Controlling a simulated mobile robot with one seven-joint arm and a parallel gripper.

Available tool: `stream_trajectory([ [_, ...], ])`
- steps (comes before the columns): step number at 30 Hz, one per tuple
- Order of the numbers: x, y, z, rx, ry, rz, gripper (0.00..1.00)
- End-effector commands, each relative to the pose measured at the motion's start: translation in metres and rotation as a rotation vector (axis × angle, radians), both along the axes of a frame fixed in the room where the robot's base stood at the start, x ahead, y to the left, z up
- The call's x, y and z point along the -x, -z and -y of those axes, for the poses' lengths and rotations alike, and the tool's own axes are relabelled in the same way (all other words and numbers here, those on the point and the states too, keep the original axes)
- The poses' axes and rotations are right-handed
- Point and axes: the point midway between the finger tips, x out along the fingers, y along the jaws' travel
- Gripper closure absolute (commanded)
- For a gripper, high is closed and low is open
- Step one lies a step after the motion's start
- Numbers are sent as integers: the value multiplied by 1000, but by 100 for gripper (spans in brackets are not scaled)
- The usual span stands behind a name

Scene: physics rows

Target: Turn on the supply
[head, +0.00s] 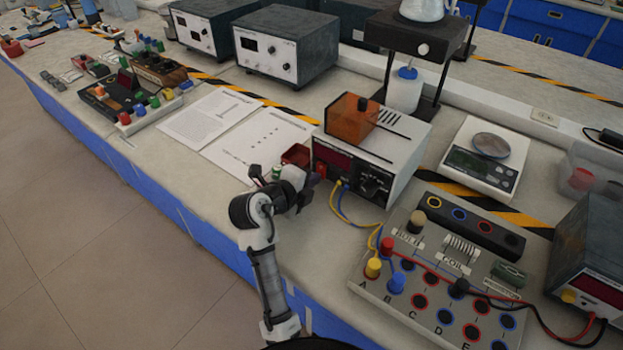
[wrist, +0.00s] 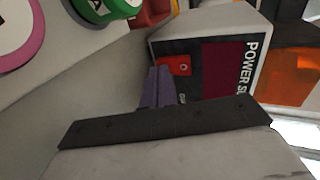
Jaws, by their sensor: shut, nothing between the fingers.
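The power supply (head: 402,150) is a white box with a dark front panel, a dark red display and a black knob. It stands on the bench, and its front also shows in the wrist view (wrist: 252,50). A red rocker switch (wrist: 179,65) with a small mark sits beside the display; the switch also shows in the head view (head: 321,169). My gripper (head: 303,183) is shut and empty, just in front of the panel's left end. In the wrist view its fingertips (wrist: 158,75) are close to the switch's lower left; I cannot tell whether they touch.
A translucent orange box (head: 351,121) sits on the supply. Yellow and blue leads (head: 343,205) run from its front to a circuit board (head: 420,314). A small red box (head: 296,155) stands left of the supply. Papers (head: 256,137) lie behind my gripper.

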Motion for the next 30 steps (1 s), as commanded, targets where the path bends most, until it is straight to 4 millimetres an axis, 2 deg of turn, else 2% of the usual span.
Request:
stream_trajectory([
  [15,-6,12,3,54,-1,78,100],
  [30,-9,12,8,81,5,106,100],
])
